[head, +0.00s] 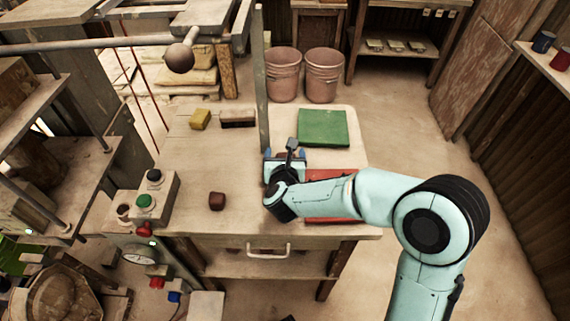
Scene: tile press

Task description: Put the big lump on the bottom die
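A dark brown lump (217,201) sits on the worktable, left of my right gripper and clear of it. It is the only lump I can make out, and I cannot tell if it is the big one. My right gripper (285,160) is over the middle of the table, between the green mat and the red mat. Its own body and wrist hide the space under it, so I cannot see its grip or anything in it. My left gripper is out of view. The press stands at the left, with a round brown part (60,299) at lower left; I cannot identify the bottom die for certain.
On the table (180,165) lie a yellow sponge (200,119), a brown block or brush (238,119), a green mat (323,127) and a red mat (345,219). A button box (152,197) stands at the left edge. An upright post (262,90) rises behind my gripper.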

